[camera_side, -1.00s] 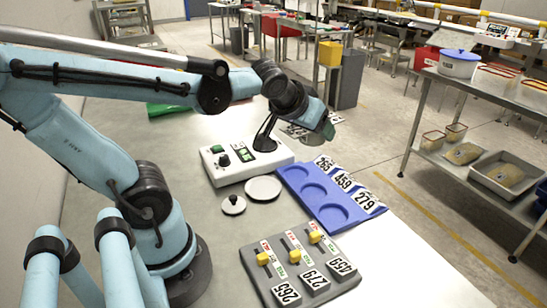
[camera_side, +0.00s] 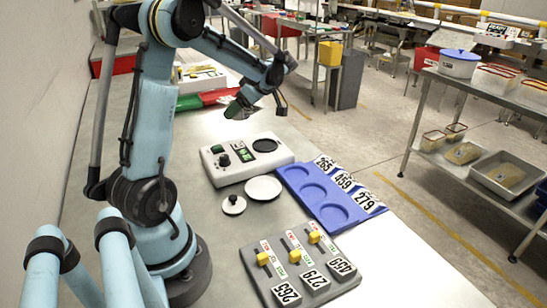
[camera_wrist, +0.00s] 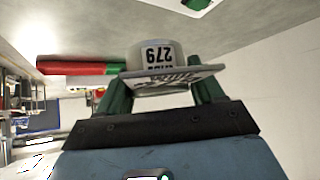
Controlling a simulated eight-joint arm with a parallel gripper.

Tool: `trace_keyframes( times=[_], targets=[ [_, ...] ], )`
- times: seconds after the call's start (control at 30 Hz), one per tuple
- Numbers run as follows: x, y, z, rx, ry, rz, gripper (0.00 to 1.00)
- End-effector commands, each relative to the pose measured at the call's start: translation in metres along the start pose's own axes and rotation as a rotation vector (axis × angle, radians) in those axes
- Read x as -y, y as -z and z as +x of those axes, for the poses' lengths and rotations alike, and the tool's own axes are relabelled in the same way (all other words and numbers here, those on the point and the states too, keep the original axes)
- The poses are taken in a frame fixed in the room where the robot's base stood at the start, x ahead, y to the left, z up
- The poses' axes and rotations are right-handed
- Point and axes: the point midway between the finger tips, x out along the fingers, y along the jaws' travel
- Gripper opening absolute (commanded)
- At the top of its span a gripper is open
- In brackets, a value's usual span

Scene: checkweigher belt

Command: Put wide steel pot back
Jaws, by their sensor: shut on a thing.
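My gripper (camera_wrist: 164,89) is shut on a grey steel pot (camera_wrist: 138,56) with a white 279 label, shown in the wrist view between the green fingers. A flat rim with dark printing sticks out toward the camera. In the side view my gripper (camera_side: 241,107) is raised beyond the scale, over the far part of the table; the pot is hard to make out there. The blue tray (camera_side: 297,170) has three empty round recesses, labelled 265, 459 and 279. The 279 recess is nearest the front. The scale (camera_side: 226,176) has a bare dark round plate.
A white disc (camera_side: 263,188) and a small knobbed lid (camera_side: 233,205) lie before the scale. A grey panel (camera_side: 305,268) with yellow sliders stands in front. Red and green items (camera_side: 190,102) lie at the back. The table's right edge is close to the tray.

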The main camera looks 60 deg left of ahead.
Motion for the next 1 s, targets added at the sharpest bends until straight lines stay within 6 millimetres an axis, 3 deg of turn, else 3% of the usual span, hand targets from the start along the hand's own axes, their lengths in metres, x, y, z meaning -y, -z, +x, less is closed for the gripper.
trace_keyframes(
  times=[0.1,0.3,0.47,0.8,1.0],
  targets=[
    [0.001,0.014,0.025,-0.001,0.131,-0.129,0.27],
    [0.005,0.025,0.046,-0.002,0.253,-0.253,0.27],
    [0.007,0.03,0.063,-0.001,0.279,-0.279,0.27],
    [0.009,0.049,0.141,-0.001,0.278,-0.278,0.27],
    [0.01,0.057,0.174,-0.001,0.275,-0.275,0.26]
  ],
)
